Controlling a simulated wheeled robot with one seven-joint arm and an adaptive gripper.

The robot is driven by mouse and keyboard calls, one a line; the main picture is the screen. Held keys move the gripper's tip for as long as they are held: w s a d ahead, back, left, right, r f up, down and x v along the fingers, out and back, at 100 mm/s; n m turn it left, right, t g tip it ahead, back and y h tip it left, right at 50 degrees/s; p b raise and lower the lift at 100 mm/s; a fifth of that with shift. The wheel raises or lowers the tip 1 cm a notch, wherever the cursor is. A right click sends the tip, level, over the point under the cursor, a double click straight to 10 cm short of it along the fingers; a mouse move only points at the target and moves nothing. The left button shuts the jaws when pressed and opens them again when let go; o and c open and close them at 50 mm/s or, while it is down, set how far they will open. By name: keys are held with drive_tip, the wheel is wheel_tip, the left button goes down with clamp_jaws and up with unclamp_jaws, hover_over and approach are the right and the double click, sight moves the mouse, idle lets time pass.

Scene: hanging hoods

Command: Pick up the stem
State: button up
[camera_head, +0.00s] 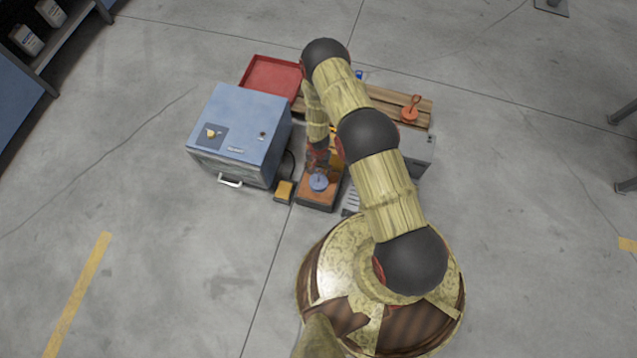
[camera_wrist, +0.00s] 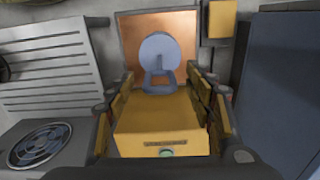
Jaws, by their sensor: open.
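The likely stem is a blue-grey piece (camera_head: 318,182) with a round disc. It stands on an orange-brown topped block (camera_head: 317,203). In the wrist view the piece (camera_wrist: 160,55) shows its disc and a loop at the near end, in front of the orange-brown surface (camera_wrist: 128,30). My gripper (camera_head: 318,160) points down just behind the piece in the head view. In the wrist view my gripper (camera_wrist: 163,88) has its fingers apart, left and right of the loop, with nothing held. Whether either finger touches it I cannot tell.
A blue cabinet (camera_head: 240,130) with a white handle stands close on the left. A small yellow block (camera_head: 284,191) lies beside the base. A red tray (camera_head: 271,76) and a wooden bench (camera_head: 385,98) with a red looped piece (camera_head: 410,108) are behind. Open floor surrounds this.

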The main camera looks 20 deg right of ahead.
drive_tip(key=shift+f, duration=0.45)
drive_tip(key=shift+c, duration=0.5)
clamp_jaws()
drive_tip(key=shift+r, duration=0.1)
idle(0.4)
